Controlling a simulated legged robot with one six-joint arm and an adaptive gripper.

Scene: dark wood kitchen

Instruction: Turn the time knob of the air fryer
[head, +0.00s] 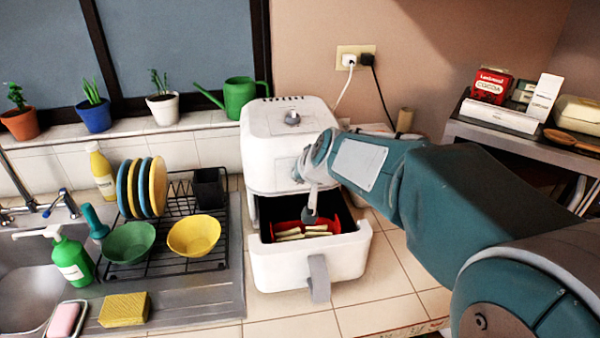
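The white air fryer (270,158) stands on the tiled counter. A round grey knob (292,118) shows on its sloping upper part; I cannot read any label. Its drawer (305,262) is pulled out, with the grey handle (319,278) at the front. Inside the drawer are a red insert (338,218) and pale sticks of food (304,233). My gripper (309,214) is in front of the fryer's front face, below the knob and over the open drawer, apart from the knob. Its fingers are small and partly hidden, so its opening is unclear.
A dish rack (180,262) with plates and bowls stands left of the fryer, beside the sink (22,290). Potted plants and a green watering can (240,97) line the sill behind. Two cords run from the wall outlet (355,57). A shelf (500,133) stands right.

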